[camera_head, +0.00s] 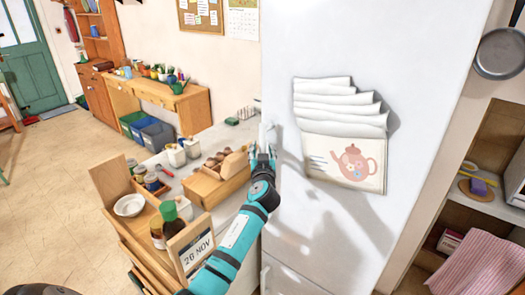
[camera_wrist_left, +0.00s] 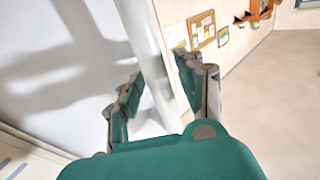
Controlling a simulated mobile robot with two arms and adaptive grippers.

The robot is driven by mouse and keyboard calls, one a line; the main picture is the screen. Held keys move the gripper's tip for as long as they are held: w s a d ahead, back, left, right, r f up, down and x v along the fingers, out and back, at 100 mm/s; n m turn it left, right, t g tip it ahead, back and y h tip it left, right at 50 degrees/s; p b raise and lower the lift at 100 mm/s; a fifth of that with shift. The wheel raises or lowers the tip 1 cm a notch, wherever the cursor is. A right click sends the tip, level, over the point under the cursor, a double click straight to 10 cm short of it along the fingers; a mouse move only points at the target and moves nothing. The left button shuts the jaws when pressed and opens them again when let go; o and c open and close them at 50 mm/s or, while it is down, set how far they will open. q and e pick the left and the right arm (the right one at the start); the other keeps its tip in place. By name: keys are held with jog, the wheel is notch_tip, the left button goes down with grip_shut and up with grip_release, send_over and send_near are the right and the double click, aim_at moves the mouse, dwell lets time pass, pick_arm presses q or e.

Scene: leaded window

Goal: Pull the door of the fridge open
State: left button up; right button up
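The fridge (camera_head: 420,60) is a tall white block filling the middle of the head view, and its door looks closed. A fan of white sheets with a teapot picture (camera_head: 345,160) is on its front. My left gripper (camera_head: 262,145) is at the fridge's left edge, at the end of my teal arm. In the left wrist view, its two fingers (camera_wrist_left: 160,75) stand apart, with a white upright bar (camera_wrist_left: 150,50), seemingly the door handle, between them. A gap shows on the right finger's side. I cannot tell whether the left finger touches the bar. My right gripper is not in view.
A counter with a wooden box (camera_head: 215,182), white pots and a wooden caddy with bottles (camera_head: 160,225) stands close left of my left arm. Open shelves with a pink striped cloth (camera_head: 485,262) are at the right. Bare floor (camera_head: 50,170) lies at the far left.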

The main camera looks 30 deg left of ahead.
pick_arm(q)
grip_shut()
jog(key=shift+w+f, duration=0.15)
jog(key=shift+f, duration=0.15)
